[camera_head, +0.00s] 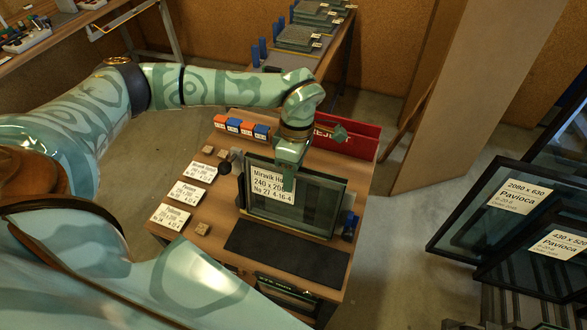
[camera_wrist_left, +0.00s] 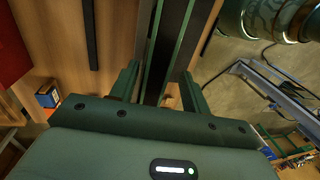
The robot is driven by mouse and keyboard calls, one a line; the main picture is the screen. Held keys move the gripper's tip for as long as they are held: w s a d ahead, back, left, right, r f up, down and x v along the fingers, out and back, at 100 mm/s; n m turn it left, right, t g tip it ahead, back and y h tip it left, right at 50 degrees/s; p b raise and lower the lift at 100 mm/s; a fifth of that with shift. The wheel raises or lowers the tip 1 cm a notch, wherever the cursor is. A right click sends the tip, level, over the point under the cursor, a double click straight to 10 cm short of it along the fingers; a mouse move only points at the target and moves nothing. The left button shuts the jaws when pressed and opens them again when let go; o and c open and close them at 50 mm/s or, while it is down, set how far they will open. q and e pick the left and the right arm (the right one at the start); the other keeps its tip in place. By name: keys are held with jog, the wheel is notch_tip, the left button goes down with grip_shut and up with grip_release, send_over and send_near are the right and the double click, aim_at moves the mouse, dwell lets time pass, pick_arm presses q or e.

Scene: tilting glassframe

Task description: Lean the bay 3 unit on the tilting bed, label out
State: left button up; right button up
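A dark-framed glass unit (camera_head: 325,205) with a white label (camera_head: 268,186) stands tilted back on the wooden table, label facing out. The label reads roughly "Miravik H…, 240 x 20…, No 21, 4-16-4". My left gripper (camera_head: 289,175) is at the unit's top edge and covers part of the label. In the left wrist view the fingers (camera_wrist_left: 160,85) straddle the unit's edge (camera_wrist_left: 165,50), and wood shows between the unit and one finger, so they look open. The tilting bed behind the unit is mostly hidden. A bay number cannot be read. My right gripper is out of view.
A black mat (camera_head: 287,252) lies in front of the unit. Several white cards (camera_head: 187,191) and small wooden blocks are at the left. Red and blue clips (camera_head: 241,126) and a red bin (camera_head: 352,140) stand at the back. Large labelled glass panes (camera_head: 515,200) lean at the right.

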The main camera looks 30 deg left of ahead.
pick_arm(q)
notch_tip(320, 180, up, 16)
jog(key=w+p, duration=0.1)
jog(key=w, duration=0.2)
jog(key=shift+a, duration=0.3)
jog(key=shift+s, duration=0.1)
